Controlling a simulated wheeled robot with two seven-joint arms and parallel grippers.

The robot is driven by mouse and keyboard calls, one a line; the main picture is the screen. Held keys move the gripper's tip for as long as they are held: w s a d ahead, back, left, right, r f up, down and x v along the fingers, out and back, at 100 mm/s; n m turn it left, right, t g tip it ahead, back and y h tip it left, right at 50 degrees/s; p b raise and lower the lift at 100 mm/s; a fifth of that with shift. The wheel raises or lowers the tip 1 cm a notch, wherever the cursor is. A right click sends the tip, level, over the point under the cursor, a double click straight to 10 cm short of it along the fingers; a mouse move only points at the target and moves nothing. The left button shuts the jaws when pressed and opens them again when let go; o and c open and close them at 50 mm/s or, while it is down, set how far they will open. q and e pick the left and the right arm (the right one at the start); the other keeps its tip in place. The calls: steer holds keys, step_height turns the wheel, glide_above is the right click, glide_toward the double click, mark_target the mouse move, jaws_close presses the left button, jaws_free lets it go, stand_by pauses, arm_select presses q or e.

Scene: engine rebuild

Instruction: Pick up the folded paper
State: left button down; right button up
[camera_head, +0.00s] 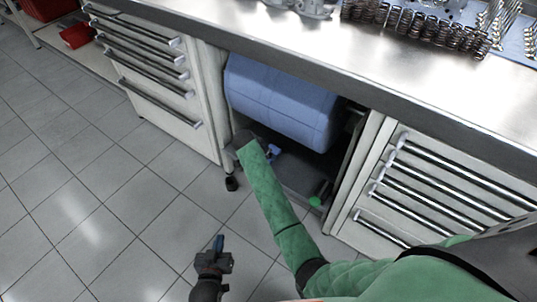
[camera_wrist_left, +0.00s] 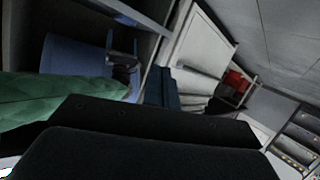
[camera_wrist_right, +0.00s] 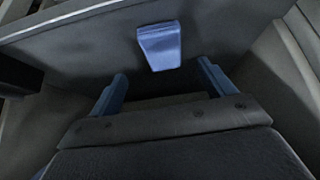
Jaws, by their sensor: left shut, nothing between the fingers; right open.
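In the right wrist view a small blue folded piece (camera_wrist_right: 160,47), which looks like the folded paper, lies on a dark grey surface. My right gripper (camera_wrist_right: 161,72) is open, its blue fingers on either side and short of the piece, not touching it. In the head view my green right arm reaches into the bay under the bench, and the right gripper (camera_head: 268,150) is partly hidden there. I cannot tell the piece from the blue fingers in that view. My left gripper (camera_head: 219,244) is shut and empty above the floor tiles; its fingers show in the left wrist view (camera_wrist_left: 162,87).
A large blue roll (camera_head: 282,100) fills the upper bay, close above my right gripper. Drawer cabinets (camera_head: 155,75) (camera_head: 440,185) flank the bay. The steel bench top (camera_head: 300,45) overhangs it, with springs (camera_head: 415,22) on top. The tiled floor (camera_head: 90,190) at left is clear.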

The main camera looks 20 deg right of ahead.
steer(key=shift+d+f, duration=0.1)
steer(key=shift+f, duration=0.05)
steer(key=x, duration=0.2)
steer(key=shift+w+d+f+b, duration=0.1)
steer(key=shift+w+f+b, duration=0.1)
steer(key=shift+b, duration=0.1)
steer(key=b+x, duration=0.1)
steer(key=x, duration=0.3)
steer(key=shift+w+f, duration=0.15)
steer(key=shift+w, duration=0.1)
steer(key=shift+d+f, duration=0.15)
steer(key=shift+f, duration=0.1)
arm_select(q)
steer(key=w+r+t, duration=0.2)
steer(key=r+t, duration=0.1)
steer(key=r, duration=0.5)
steer(key=w+r+t+h, duration=0.1)
steer(key=w+r+t, duration=0.1)
steer(key=r, duration=0.7)
steer(key=shift+w+t, duration=0.2)
steer(key=shift+t, duration=0.4)
steer(key=shift+r, duration=0.1)
arm_select(e)
steer(key=c, duration=1.1)
